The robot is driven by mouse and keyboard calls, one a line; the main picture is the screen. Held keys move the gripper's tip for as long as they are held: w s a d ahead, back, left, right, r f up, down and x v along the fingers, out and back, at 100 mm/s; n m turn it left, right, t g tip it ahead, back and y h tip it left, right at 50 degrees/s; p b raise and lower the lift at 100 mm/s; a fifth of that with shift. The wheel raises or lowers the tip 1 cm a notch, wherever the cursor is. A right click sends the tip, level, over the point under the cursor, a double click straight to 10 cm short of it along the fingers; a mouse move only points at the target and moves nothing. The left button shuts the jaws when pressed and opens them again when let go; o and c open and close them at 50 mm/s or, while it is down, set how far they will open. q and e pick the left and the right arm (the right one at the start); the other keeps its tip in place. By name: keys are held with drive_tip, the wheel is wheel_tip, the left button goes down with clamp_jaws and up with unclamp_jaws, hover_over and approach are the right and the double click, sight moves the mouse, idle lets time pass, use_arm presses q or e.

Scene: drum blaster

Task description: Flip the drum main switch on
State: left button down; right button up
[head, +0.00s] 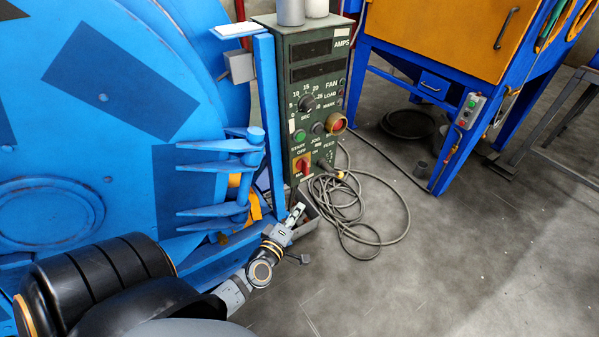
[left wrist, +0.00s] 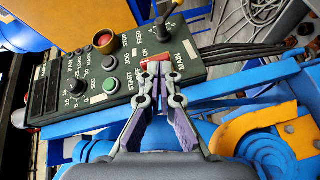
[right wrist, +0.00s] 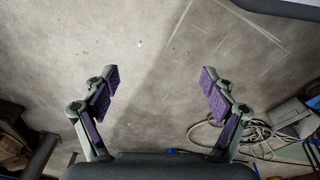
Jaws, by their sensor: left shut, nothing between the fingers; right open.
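The main switch (head: 302,166) is a red knob on a yellow plate, low on the dark green control panel (head: 308,75). In the left wrist view the red of the main switch (left wrist: 155,58) shows just beyond my left fingertips, which partly hide it. My left gripper (head: 295,213) is shut and empty, below the switch in the head view. In the left wrist view my left gripper (left wrist: 158,75) points at the panel; I cannot tell whether it touches the knob. My right gripper (right wrist: 160,82) is open and empty, over bare floor.
The blue drum machine (head: 120,110) stands left of the panel, with blue hinge arms (head: 215,190) close to my left arm. Loose cables (head: 365,235) lie on the floor right of the panel. A blue and orange cabinet (head: 445,40) stands behind. The floor at front right is clear.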

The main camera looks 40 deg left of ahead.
sight(302, 162)
use_arm(q)
drive_tip(key=s+a+r+n+y, duration=0.1)
drive_tip(key=a+r+n+y, duration=0.2)
drive_tip(key=a+n+y, duration=0.1)
drive_tip(key=shift+s+a+n, duration=0.2)
drive_tip(key=shift+a+n, duration=0.4)
drive_tip(key=shift+n, duration=0.4)
use_arm(e)
drive_tip(key=shift+r, duration=0.25)
drive_tip(key=shift+a, duration=0.1)
